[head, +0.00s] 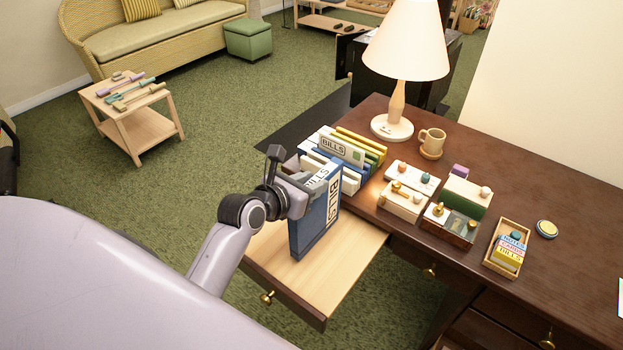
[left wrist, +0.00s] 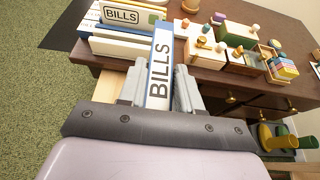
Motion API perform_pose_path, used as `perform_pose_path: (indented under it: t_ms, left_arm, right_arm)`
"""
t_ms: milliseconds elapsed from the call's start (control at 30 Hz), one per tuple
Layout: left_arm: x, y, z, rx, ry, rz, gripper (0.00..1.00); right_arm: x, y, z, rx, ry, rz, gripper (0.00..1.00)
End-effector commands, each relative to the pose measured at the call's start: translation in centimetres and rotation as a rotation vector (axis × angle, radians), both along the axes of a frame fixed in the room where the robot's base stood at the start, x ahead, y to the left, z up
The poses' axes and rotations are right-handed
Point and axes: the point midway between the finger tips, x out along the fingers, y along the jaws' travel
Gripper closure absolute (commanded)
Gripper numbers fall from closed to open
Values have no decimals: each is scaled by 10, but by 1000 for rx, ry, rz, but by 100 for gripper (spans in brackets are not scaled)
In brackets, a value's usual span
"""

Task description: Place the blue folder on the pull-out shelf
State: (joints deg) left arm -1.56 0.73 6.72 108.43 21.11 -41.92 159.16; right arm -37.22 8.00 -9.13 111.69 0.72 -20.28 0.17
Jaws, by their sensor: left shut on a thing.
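The blue folder (head: 318,218) has a white label reading BILLS on its spine. In the head view it stands upright over the pull-out shelf (head: 350,254), a light wooden board with a brass knob. Its lower edge looks at or very near the board; I cannot tell if it touches. My left gripper (head: 305,190) is shut on the folder's upper part. In the left wrist view the blue folder (left wrist: 160,70) sits between the two fingers of my left gripper (left wrist: 158,90). My right gripper is not in view.
A file rack (head: 345,155) with several folders stands at the desk's (head: 580,210) left end, close behind the held folder. A lamp (head: 398,80), a mug (head: 432,142) and small boxes (head: 405,198) stand on the desk. The shelf's front and right part is bare.

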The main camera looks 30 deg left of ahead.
Motion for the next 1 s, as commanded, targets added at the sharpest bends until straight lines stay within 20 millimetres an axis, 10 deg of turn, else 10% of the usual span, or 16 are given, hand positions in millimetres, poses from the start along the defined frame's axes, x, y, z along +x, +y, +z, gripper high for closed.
perform_pose_path:
  t_ms: [433, 467, 533, 1000]
  left_arm:
    - [-2, -1, -6, -1, -3, 1, 100]
    - [-2, -1, -7, 0, -1, 1, 63]
    - [-2, -1, -6, 1, -2, 1, 41]
    - [-9, 0, -1, -2, -1, 2, 41]
  right_arm:
    - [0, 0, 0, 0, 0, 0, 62]
    - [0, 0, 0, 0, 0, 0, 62]
    - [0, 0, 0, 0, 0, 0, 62]
    - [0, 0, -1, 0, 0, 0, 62]
